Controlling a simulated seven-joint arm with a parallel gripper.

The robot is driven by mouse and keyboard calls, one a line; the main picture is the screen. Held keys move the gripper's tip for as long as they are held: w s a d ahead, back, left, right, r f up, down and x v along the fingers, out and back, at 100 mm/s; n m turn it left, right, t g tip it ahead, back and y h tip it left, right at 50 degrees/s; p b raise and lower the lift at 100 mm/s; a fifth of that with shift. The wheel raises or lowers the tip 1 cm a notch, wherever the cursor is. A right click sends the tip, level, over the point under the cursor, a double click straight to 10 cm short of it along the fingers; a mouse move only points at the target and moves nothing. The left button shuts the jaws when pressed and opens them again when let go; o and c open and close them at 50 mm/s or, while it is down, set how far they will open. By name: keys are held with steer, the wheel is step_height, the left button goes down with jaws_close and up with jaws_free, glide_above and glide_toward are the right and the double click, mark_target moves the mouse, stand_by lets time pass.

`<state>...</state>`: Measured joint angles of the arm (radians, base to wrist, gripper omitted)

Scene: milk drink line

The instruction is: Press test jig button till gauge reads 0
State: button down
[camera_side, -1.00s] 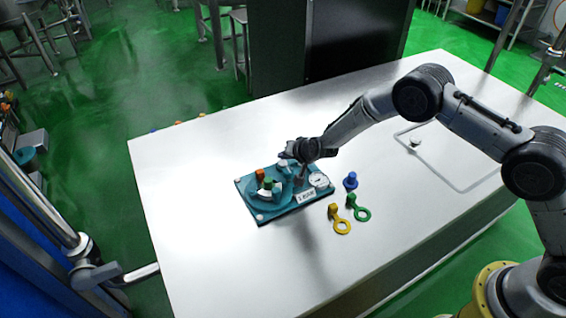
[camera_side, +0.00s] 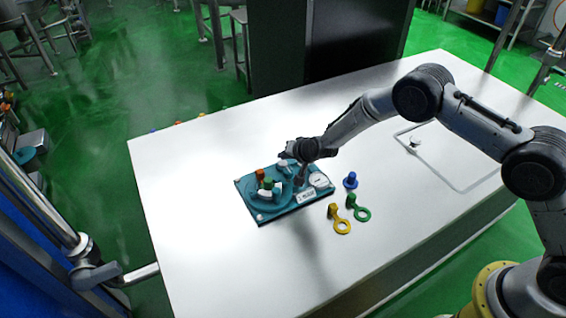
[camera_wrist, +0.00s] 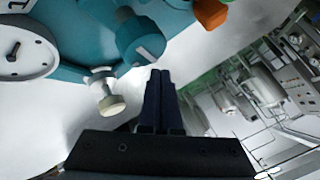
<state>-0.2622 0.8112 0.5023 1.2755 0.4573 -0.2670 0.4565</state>
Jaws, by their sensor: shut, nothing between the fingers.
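The teal test jig (camera_side: 262,213) lies on the white table. Its round white gauge (camera_side: 319,180) sits at its right end, too small to read there. In the wrist view the gauge (camera_wrist: 22,48) is partly cut off; its short needle points up roughly towards a mark like a 1. My gripper (camera_side: 299,184) is shut and empty, pointing down over the jig just left of the gauge. In the wrist view my fingertips (camera_wrist: 160,74) are together beside a teal cylinder (camera_wrist: 140,42). I cannot identify the button or tell whether the fingertips touch anything.
An orange peg (camera_side: 260,174) and a green peg (camera_side: 268,184) stand on the jig. A cream knob (camera_wrist: 111,106) projects from its edge. A blue peg piece (camera_side: 350,181), a green ring tag (camera_side: 359,212) and a yellow ring tag (camera_side: 340,224) lie to the right. The front-left table is clear.

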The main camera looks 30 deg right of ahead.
mark_target(285, 165)
steer(key=shift+f, duration=0.15)
stand_by(0.3)
steer(key=shift+f, duration=0.25)
steer(key=shift+f, duration=0.5)
stand_by(0.6)
steer(key=shift+r, duration=0.9)
steer(key=shift+r, duration=2.5)
